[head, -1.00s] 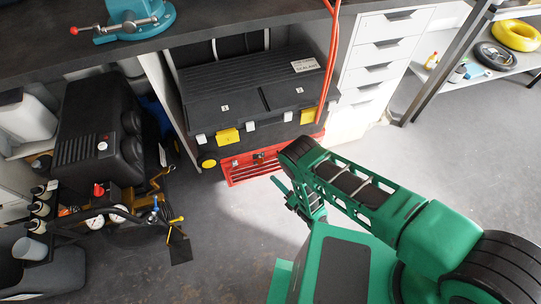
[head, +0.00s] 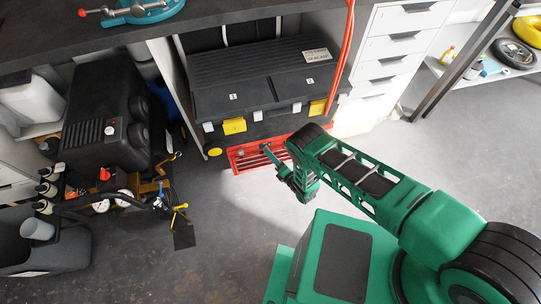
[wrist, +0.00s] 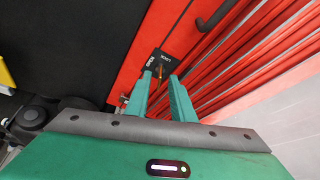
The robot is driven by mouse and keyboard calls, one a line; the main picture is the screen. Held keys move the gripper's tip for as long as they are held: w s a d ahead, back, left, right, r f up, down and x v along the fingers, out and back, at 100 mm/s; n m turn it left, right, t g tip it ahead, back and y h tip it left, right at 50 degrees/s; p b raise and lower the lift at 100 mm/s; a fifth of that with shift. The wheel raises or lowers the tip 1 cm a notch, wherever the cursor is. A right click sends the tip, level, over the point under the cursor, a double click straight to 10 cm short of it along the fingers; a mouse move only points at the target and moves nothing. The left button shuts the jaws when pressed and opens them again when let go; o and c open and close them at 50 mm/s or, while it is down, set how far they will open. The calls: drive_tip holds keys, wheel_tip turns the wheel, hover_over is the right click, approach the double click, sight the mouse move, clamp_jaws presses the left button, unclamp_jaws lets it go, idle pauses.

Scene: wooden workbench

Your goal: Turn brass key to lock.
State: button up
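The brass key (wrist: 161,70) shows small in the wrist view, at a black lock plate (wrist: 157,60) with white lettering that seems to read LOCK and OPEN. The plate is on the front of a red tool chest (wrist: 182,40), which stands low under the bench in the head view (head: 243,163). My gripper (wrist: 160,76) is open, its two green fingers apart on either side of the key. I cannot tell whether either finger touches it. In the head view my gripper (head: 266,150) is at the chest's front; the key is too small to make out there.
A black toolbox (head: 262,78) with yellow latches sits above the chest. White drawers (head: 395,65) stand to the right. A black compressor (head: 105,115) with hoses and gauges stands to the left. The grey floor (head: 235,225) in front is clear.

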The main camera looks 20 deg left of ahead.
drive_tip(key=shift+w+a, duration=0.1)
drive_tip(key=shift+a, duration=0.05)
clamp_jaws()
drive_tip(key=shift+f, duration=0.1)
drive_tip(key=shift+f+m+y, duration=0.15)
drive_tip(key=shift+m+y, duration=0.45)
drive_tip(key=shift+m, duration=0.8)
unclamp_jaws()
